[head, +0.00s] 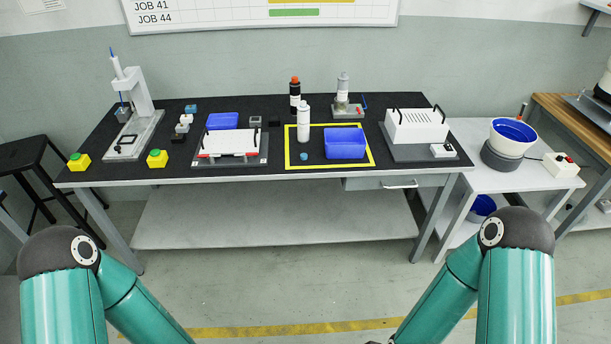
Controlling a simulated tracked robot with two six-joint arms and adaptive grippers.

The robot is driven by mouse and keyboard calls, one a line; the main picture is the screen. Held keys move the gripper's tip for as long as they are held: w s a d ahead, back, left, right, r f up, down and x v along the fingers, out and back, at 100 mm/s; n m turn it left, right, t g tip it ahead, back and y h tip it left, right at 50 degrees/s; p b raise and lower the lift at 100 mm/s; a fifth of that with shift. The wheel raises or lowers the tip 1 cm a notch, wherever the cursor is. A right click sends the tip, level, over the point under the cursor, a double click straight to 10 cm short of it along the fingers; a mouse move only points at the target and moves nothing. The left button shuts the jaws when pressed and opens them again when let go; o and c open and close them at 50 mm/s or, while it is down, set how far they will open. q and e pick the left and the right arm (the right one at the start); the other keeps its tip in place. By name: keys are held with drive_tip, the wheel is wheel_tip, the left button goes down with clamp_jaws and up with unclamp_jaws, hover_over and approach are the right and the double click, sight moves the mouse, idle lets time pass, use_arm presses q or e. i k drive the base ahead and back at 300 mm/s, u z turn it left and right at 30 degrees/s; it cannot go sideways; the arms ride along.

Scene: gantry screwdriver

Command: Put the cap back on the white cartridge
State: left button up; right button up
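A white cartridge (303,125) stands upright inside the yellow outlined area on the black bench top. Its top end is white, and no coloured cap shows on it. A small blue cap (304,156) lies on the mat just in front of the cartridge, apart from it, near the yellow front line. Both of my arms come in from the bottom of the head view, well short of the bench. Their grippers are outside the picture, so whether they are open or shut is hidden.
A blue bin (345,143) stands right of the cartridge. Behind are a black bottle with an orange top (295,97) and another cartridge on a stand (343,88). A white fixture (229,143) sits left, a handled white box (416,126) right. The yellow outline (290,148) surrounds some bare mat.

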sight(303, 109)
drive_tip(key=k, duration=0.2)
drive_tip(key=u, duration=0.45)
drive_tip(key=i, duration=1.6)
drive_tip(key=z, duration=0.55)
